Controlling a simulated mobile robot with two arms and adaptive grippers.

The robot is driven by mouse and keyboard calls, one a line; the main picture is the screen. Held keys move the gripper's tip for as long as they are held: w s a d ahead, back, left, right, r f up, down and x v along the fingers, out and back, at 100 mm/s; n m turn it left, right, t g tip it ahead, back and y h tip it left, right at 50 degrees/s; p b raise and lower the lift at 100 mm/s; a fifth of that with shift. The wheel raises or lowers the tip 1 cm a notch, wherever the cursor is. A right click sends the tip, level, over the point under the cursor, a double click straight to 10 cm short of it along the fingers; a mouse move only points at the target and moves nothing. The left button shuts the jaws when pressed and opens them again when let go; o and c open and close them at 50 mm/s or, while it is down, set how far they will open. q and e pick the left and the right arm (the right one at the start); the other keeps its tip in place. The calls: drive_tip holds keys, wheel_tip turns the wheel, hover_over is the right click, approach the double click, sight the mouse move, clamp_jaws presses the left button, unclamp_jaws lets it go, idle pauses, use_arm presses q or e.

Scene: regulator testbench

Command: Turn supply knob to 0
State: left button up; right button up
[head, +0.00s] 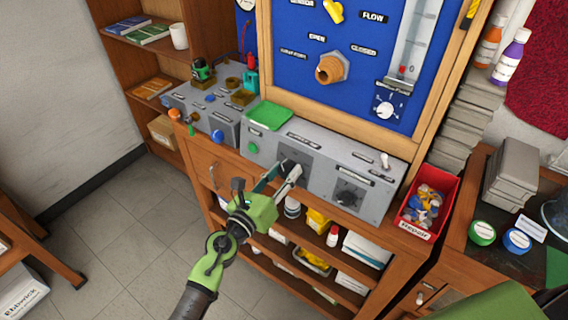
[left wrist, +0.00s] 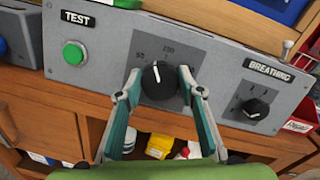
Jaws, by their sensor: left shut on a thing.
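A black knob with a white pointer (left wrist: 160,82) sits on a dark plate on the grey front panel (left wrist: 215,65). In the left wrist view its pointer is nearly upright, leaning slightly left. Small scale marks surround it, one left and one above; they are hard to read. My left gripper (head: 287,169) reaches the panel from the front, one finger on each side of this knob, shut on it. In the head view the fingers largely hide the knob. The knob's name label is not readable in the left wrist view. My right gripper is not in view.
A second black knob (left wrist: 256,108) sits right of the held one, under the BREATHING label. A green button (left wrist: 74,52) is at the left, under TEST. A red parts bin (head: 428,203) stands at the panel's right end. Shelves (head: 300,246) with bottles lie below.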

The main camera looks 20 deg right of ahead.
use_arm(q)
drive_tip(key=n+p, duration=0.1)
drive_tip(key=n+y+p, duration=0.1)
drive_tip(key=n, duration=0.1)
drive_tip(key=n+p, duration=0.2)
drive_tip(key=shift+r+t, duration=0.25)
drive_tip(key=shift+t, duration=0.05)
drive_tip(key=n+p, duration=0.2)
drive_tip(key=n+y+p, duration=0.1)
drive_tip(key=n+p, duration=0.1)
drive_tip(key=n, duration=0.1)
drive_tip(key=shift+y, duration=0.3)
drive_tip(key=n+p, duration=0.4)
drive_tip(key=n, duration=0.1)
drive_tip(key=shift+n+y+p, duration=0.3)
drive_tip(key=shift+y+p, duration=0.1)
drive_tip(key=shift+f+n+g+p, duration=0.25)
drive_tip(key=shift+n+g+p, duration=0.35)
drive_tip(key=shift+n+p, duration=0.8)
drive_tip(key=shift+n, duration=0.3)
drive_tip(key=o, duration=1.1)
